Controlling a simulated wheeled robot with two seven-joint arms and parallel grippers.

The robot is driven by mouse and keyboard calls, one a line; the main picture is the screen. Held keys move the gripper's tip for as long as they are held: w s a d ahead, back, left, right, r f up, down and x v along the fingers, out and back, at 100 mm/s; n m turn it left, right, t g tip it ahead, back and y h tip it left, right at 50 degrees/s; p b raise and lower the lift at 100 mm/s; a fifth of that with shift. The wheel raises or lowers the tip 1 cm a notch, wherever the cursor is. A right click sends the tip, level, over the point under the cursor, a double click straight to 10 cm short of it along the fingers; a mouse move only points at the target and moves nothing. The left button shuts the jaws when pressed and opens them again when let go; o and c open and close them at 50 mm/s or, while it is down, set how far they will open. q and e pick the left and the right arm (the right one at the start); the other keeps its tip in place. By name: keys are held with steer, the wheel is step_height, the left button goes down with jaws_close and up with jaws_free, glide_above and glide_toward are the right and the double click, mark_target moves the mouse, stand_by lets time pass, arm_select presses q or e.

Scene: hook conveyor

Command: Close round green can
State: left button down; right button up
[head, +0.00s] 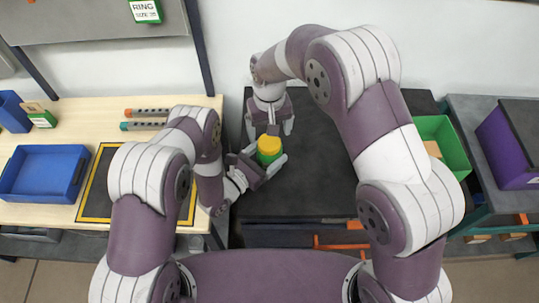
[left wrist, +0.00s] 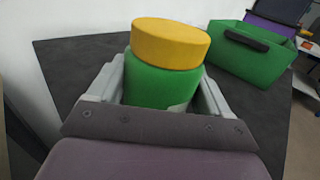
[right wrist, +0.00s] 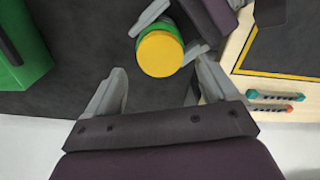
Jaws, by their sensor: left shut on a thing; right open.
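The round green can (head: 267,160) stands upright over the dark table and also shows in the left wrist view (left wrist: 160,85). A round yellow lid (head: 269,144) rests on its top; in the left wrist view the lid (left wrist: 170,43) looks slightly tilted and a little off centre. My left gripper (head: 266,161) is shut on the can's sides, below the lid. My right gripper (head: 271,128) is open and empty, pointing down just behind the lid. In the right wrist view the lid (right wrist: 160,54) lies between and beyond its spread fingers, apart from them.
A green bin (head: 440,140) with a dark handle stands at the table's right. A light wooden table with a blue tray (head: 45,174) and a yellow-bordered dark mat (head: 99,186) is at left. A purple box (head: 508,147) is far right. The middle of the dark table (head: 320,180) is clear.

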mark_target(269, 142)
step_height(269, 142, up, 4)
steer(key=n, duration=0.5)
steer(key=shift+f+n, duration=0.25)
steer(key=shift+n, duration=0.15)
steer(key=shift+f, duration=0.1)
step_height(269, 142, down, 8)
steer(key=shift+r, duration=0.1)
steer(key=c, duration=1.1)
steer(key=o, duration=1.2)
steer(key=shift+o, duration=0.2)
steer(key=shift+r, duration=0.1)
